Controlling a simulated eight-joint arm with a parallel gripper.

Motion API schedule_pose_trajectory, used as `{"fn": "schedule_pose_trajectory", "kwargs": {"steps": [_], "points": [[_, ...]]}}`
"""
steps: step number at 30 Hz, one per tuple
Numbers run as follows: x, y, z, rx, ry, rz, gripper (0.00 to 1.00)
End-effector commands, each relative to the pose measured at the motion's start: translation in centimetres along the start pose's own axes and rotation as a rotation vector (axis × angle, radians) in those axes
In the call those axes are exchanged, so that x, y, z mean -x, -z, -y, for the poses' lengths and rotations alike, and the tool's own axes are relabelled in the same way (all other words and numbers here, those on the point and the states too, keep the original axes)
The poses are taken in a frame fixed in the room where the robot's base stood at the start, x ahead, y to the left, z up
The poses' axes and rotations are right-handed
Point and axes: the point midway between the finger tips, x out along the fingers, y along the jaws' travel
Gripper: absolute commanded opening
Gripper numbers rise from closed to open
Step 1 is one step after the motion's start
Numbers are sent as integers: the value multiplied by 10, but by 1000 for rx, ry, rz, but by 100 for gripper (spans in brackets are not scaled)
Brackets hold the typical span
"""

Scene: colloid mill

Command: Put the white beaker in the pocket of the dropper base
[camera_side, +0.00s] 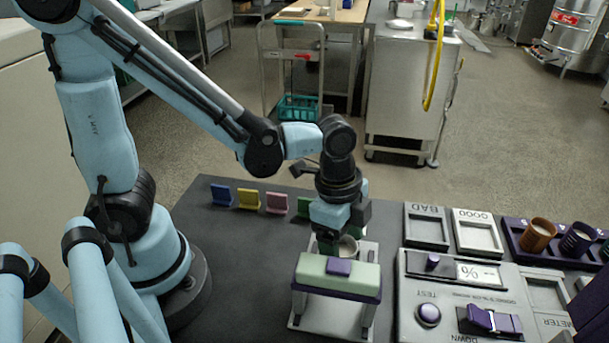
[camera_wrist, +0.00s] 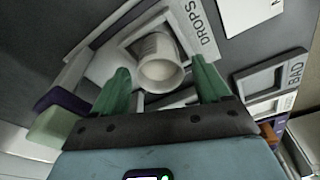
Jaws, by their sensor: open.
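The white beaker (camera_wrist: 160,58) stands between the two green fingers of my open gripper (camera_wrist: 160,70), with its mouth facing the wrist camera. A gap shows on both sides of it. It is over the square pocket of the dropper base (camera_wrist: 205,30), marked DROPS; I cannot tell whether its foot sits fully down inside. In the side view my gripper (camera_side: 338,240) is low behind the pale green dropper head, and a little of the beaker's rim (camera_side: 348,246) shows beside a finger. The base plate of the dropper base (camera_side: 325,322) shows below the head.
The pale green and purple dropper head (camera_side: 318,275) is close in front of my gripper. To the right are the BAD tray (camera_side: 427,243), the GOOD tray (camera_side: 478,245), a test panel (camera_side: 450,300) and a purple rack with cups (camera_side: 515,246). Coloured cards stand behind, left.

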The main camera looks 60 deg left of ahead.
Motion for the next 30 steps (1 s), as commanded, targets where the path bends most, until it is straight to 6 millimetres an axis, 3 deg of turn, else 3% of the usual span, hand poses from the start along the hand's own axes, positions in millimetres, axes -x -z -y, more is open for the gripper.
{"fn": "schedule_pose_trajectory", "kwargs": {"steps": [21, 30], "points": [[90, 0, 0, 1, -1, 0, 76], [110, -1, 0, 9, 3, -2, 76]]}}
